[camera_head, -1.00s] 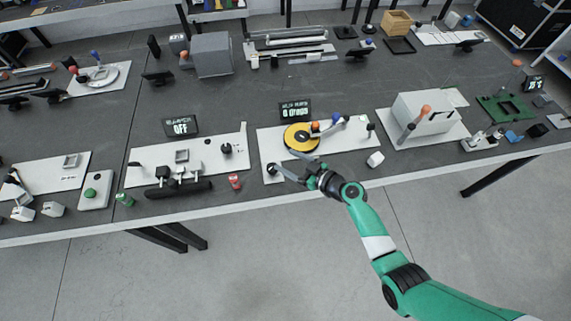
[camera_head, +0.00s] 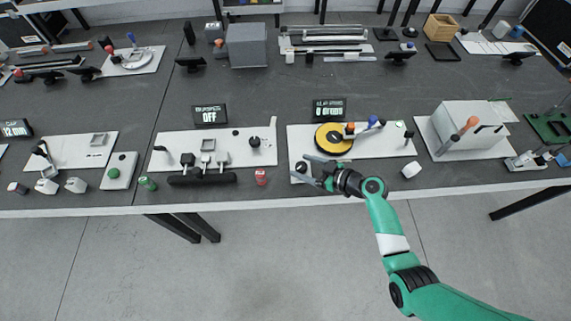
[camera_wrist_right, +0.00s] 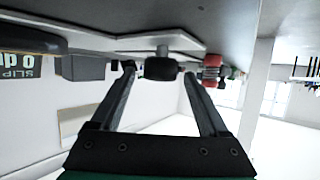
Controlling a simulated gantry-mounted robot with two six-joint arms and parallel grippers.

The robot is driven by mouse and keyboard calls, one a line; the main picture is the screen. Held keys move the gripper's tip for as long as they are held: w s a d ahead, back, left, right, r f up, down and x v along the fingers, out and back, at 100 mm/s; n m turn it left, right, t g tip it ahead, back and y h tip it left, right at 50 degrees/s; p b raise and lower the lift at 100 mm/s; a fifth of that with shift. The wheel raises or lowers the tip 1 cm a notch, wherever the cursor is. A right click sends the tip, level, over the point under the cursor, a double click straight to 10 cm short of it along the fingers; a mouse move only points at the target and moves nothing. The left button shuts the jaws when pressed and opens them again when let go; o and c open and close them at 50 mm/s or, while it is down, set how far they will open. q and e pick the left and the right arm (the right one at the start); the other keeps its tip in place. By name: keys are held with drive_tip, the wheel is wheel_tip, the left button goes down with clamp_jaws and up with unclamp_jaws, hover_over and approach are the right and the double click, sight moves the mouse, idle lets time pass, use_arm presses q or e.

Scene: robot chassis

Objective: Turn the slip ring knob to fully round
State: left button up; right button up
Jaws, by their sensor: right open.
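The slip ring station is a white plate (camera_head: 371,144) with a yellow disc (camera_head: 333,138) that has a dark centre. A small black knob (camera_head: 300,167) stands on the plate's front left corner. The knob also shows in the right wrist view (camera_wrist_right: 161,66), between and just beyond the fingertips. My right gripper (camera_head: 302,167) is open, with its fingers spread on either side of the knob. I cannot tell whether either finger touches it. A dark display (camera_head: 329,109) behind the disc reads "0 d…"; the rest is hard to read. My left gripper is not in view.
A red can (camera_head: 260,177) stands left of the plate, near the table's front edge. A station with a display reading OFF (camera_head: 209,115) is to the left, and a white box (camera_head: 467,125) to the right.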

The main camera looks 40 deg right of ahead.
drive_tip(key=shift+w+a+f, duration=0.2)
drive_tip(key=shift+w+f, duration=0.05)
drive_tip(key=shift+w, duration=0.4)
drive_tip(key=shift+s+d, duration=0.1)
drive_tip(key=shift+s, duration=0.1)
drive_tip(key=shift+c, duration=0.8)
clamp_jaws()
drive_tip(key=shift+m+h, duration=0.3)
drive_tip(key=shift+h, duration=0.1)
